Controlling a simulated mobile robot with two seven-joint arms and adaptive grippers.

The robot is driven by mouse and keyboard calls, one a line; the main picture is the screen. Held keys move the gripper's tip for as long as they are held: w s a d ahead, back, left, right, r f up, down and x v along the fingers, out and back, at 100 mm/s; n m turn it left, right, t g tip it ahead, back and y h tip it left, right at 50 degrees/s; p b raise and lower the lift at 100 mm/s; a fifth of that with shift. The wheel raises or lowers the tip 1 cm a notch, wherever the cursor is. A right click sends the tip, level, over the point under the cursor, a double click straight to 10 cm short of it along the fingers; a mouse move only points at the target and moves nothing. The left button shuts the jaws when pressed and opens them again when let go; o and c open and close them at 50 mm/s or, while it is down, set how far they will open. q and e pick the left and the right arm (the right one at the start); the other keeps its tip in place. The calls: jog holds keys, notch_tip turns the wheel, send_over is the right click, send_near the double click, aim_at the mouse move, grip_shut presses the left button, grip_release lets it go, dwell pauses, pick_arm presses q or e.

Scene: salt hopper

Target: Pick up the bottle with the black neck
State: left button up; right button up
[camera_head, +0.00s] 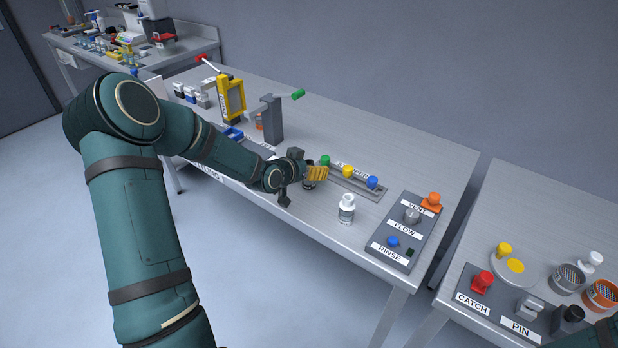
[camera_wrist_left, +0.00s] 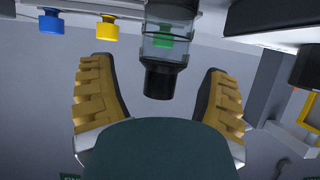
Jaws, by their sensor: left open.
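The bottle with the black neck (camera_wrist_left: 163,80) shows in the left wrist view, with a clear body and a black neck. That view is upside down, so the bottle stands upright on the table. My left gripper (camera_wrist_left: 158,68) is open, with one yellow-padded finger on each side of the bottle and a visible gap on both sides. In the head view my left gripper (camera_head: 318,173) is at the table's front edge, left of the white bottle (camera_head: 346,208). It hides most of the black-necked bottle there. My right gripper is out of view; only a bit of that arm shows.
Green (camera_head: 325,160), yellow (camera_head: 347,171) and blue (camera_head: 372,183) knobs stand on a strip just behind. A panel (camera_head: 402,235) marked VENT, FLOW and RINSE is to the right. A grey post with a green handle (camera_head: 272,120) stands to the left. A second table is at right.

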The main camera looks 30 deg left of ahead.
pick_arm(q)
jog(key=shift+c, duration=0.2)
jog(key=c, duration=1)
